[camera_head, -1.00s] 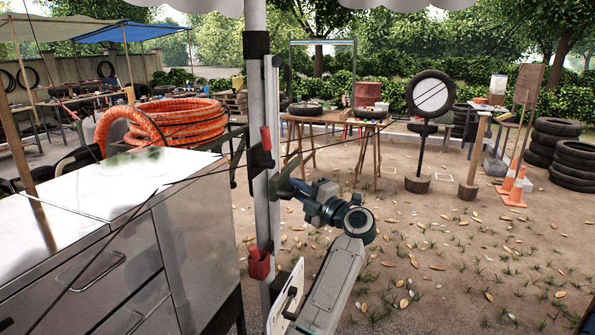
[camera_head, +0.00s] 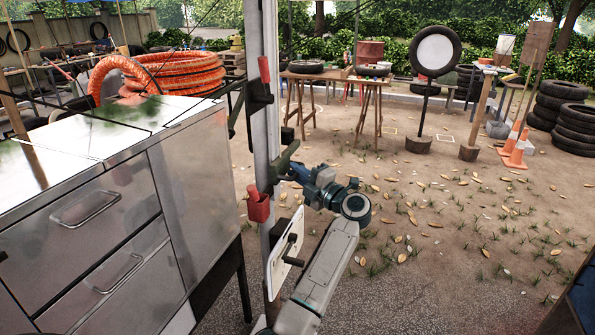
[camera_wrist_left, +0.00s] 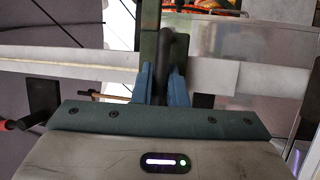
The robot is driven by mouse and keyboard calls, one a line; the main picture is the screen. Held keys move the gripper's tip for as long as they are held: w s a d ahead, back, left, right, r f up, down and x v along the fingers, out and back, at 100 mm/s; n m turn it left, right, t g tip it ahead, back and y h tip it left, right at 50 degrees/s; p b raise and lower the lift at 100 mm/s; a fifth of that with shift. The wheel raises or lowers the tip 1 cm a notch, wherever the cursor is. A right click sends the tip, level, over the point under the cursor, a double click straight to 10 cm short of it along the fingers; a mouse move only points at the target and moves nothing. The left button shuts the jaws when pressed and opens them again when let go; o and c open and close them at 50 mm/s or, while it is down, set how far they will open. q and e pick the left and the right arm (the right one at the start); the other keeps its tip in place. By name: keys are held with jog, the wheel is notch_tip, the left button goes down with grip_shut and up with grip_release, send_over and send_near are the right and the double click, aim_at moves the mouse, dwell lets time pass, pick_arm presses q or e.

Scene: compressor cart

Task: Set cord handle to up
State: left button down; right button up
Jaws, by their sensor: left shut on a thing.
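A slim pale pole (camera_head: 259,150) stands left of centre in the head view. A dark green handle piece (camera_head: 287,156) juts from it at a slant, between an upper red lever (camera_head: 264,70) and a lower red block (camera_head: 258,206). I cannot tell for sure which part is the cord handle. My left gripper (camera_head: 290,171) is at the green piece, beside the pole. In the left wrist view, the blue fingers (camera_wrist_left: 159,85) are shut around a dark bar (camera_wrist_left: 167,55), with a green block beside it. The finger contact is partly hidden. My right gripper is out of view.
A metal drawer cabinet (camera_head: 110,215) stands close on the left, with an orange coiled hose (camera_head: 180,72) behind it. A white plate with a black crank (camera_head: 285,255) is below my gripper. Open ground lies to the right, before tables, cones and tyres.

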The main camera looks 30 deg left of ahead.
pick_arm(q)
jog(key=shift+f, duration=0.5)
jog(key=c, duration=1.6)
grip_release()
jog(key=shift+o, duration=0.7)
jog(key=shift+r, duration=0.15)
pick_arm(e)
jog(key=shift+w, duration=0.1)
pick_arm(q)
jog(key=shift+d, duration=0.15)
